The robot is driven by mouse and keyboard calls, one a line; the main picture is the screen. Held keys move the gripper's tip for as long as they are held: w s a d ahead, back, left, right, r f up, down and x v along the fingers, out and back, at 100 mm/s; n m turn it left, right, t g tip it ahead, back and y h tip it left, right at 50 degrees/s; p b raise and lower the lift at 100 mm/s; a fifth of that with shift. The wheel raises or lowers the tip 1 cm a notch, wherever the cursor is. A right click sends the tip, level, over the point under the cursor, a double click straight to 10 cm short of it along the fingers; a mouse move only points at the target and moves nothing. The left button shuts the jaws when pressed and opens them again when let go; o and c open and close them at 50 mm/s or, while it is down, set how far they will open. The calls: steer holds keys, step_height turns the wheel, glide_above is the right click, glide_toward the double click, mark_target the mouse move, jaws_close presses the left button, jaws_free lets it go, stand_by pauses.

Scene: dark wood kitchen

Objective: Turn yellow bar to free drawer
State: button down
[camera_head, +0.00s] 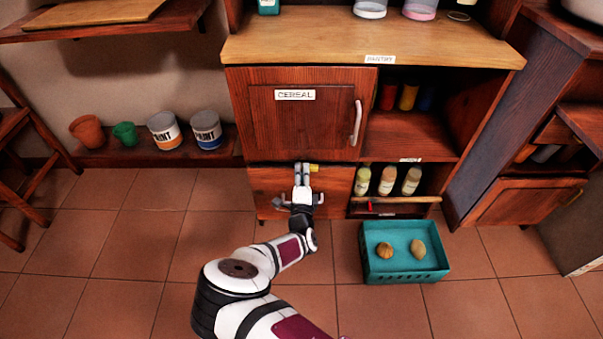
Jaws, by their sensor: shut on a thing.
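The yellow bar (314,168) shows as a small yellow piece at the top edge of the drawer, just right of my gripper's tips. My gripper (302,171) is in front of the drawer and is shut on the yellow bar; its fingers hide part of the bar. The wooden drawer (333,182) is below the cereal cabinet door (305,121) and looks closed. My arm reaches up to it from the bottom of the view and covers part of the drawer front.
Right of the drawer, an open shelf holds several bottles (387,181) above a red-ended bar (400,200). A teal crate (372,277) with two round items stands on the floor. Pots and paint cans (165,131) stand on a low shelf at left.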

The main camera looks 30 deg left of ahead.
mark_target(302, 142)
steer(key=shift+f+n, duration=0.1)
steer(key=shift+n, duration=0.3)
steer(key=c, duration=1.6)
jaws_free()
steer(key=shift+o, duration=0.2)
steer(key=o, duration=0.4)
step_height(302, 142, up, 9)
steer(key=shift+r, duration=0.35)
steer(key=c, duration=0.4)
steer(key=shift+r, duration=0.25)
